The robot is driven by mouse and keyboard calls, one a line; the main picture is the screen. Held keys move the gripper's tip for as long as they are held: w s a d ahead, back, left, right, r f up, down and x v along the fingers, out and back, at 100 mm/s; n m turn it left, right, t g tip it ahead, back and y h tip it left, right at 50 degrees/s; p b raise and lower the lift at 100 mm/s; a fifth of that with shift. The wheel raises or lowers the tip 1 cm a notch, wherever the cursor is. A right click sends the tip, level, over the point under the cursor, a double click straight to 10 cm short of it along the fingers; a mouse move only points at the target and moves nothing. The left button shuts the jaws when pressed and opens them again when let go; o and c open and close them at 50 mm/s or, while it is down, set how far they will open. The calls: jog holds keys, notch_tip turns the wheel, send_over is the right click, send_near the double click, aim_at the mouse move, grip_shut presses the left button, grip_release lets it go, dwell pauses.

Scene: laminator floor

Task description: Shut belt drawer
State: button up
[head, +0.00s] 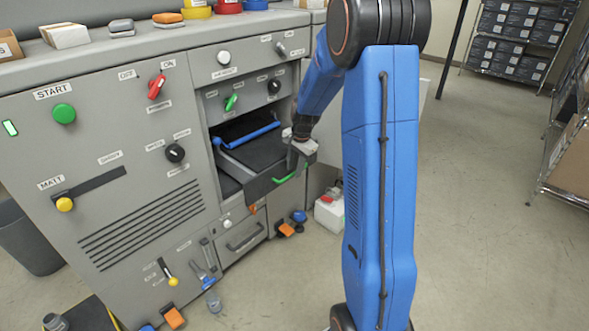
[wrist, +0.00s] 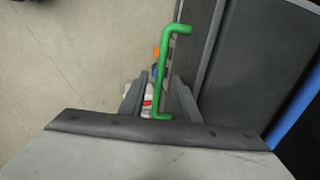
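The belt drawer (head: 262,182) is a dark tray pulled out of the grey machine in the head view. Its black inside (wrist: 262,70) shows at the right of the wrist view. Its green bar handle (head: 283,177) is on the front; the handle also shows in the wrist view (wrist: 162,70). My gripper (head: 293,162) is at the drawer front, by the handle. In the wrist view my gripper (wrist: 160,90) is open, with the near part of the handle between its fingers and gaps on both sides. In the head view my gripper hides part of the drawer front.
A blue bar (head: 250,136) crosses the drawer opening. Below is a closed grey drawer (head: 243,238).

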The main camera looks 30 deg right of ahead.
aim_at(261, 144)
jog(key=shift+f, duration=0.3)
grip_shut()
jog(key=shift+w, duration=0.15)
jog(key=w+a, duration=0.1)
jog(key=w, duration=0.4)
jog(key=w+a, duration=0.2)
jog(key=w, duration=0.4)
jog(key=w+a, duration=0.2)
jog(key=w, duration=0.4)
jog(key=shift+w+a, duration=0.2)
jog(key=shift+w, duration=0.05)
jog(key=shift+w+a+r, duration=0.1)
jog(key=shift+w+r, duration=0.05)
jog(key=shift+w, duration=0.4)
